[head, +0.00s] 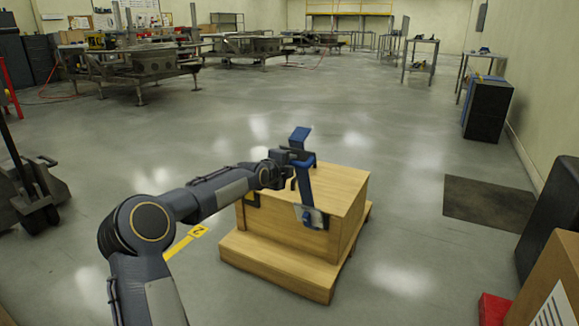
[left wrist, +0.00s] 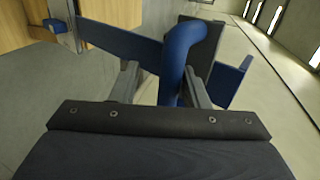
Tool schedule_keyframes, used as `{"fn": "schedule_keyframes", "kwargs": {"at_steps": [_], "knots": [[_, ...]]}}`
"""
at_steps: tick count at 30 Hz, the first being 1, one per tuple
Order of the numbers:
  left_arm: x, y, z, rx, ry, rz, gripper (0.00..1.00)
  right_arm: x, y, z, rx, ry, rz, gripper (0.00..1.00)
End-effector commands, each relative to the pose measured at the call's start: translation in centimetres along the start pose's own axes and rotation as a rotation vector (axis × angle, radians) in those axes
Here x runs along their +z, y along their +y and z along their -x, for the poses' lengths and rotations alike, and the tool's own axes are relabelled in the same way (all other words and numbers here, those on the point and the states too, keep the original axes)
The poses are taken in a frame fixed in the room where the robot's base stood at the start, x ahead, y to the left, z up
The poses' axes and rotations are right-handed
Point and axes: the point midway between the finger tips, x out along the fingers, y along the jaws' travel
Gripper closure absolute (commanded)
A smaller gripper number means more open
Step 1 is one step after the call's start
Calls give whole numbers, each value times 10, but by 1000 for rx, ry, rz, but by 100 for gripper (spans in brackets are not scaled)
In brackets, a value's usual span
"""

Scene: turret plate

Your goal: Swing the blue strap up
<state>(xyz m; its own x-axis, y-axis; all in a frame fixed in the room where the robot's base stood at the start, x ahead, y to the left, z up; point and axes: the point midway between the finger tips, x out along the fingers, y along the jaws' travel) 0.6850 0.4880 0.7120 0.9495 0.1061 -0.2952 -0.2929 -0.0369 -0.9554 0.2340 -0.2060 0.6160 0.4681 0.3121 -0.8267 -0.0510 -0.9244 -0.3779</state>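The blue strap (head: 304,183) rises from a fitting low on the front face of the wooden crate (head: 281,216) and stands above its top edge in the head view. Its upper end is a wide blue piece beside a dark part. My left gripper (head: 287,166) is at the strap's upper part. In the left wrist view, the fingers (left wrist: 163,85) are apart. A round blue bar (left wrist: 177,60) lies between them, with a gap visible on its left. The flat strap (left wrist: 120,41) runs away to the upper left. Contact at the fingertips is partly hidden. My right gripper is not visible.
The crate sits on a wider wooden base (head: 275,268). A dark mat (head: 487,203) and black cases (head: 487,108) are at the right. A cardboard box (head: 551,285) and a red object (head: 495,309) are at the lower right. The floor around the crate is mostly clear.

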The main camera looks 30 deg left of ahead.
Motion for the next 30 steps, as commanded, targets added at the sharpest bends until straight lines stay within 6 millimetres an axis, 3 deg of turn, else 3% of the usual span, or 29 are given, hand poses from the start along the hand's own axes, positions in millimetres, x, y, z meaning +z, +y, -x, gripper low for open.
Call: {"fn": "schedule_keyframes", "kwargs": {"at_steps": [6, 18, 30], "knots": [[0, -4, 8, -5, -1, -1, 59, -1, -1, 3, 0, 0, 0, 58], [2, -2, 69, 0, -2, 1, 59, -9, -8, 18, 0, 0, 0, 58], [-1, 0, 78, -1, 1, 0, 59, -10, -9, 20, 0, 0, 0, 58]]}}
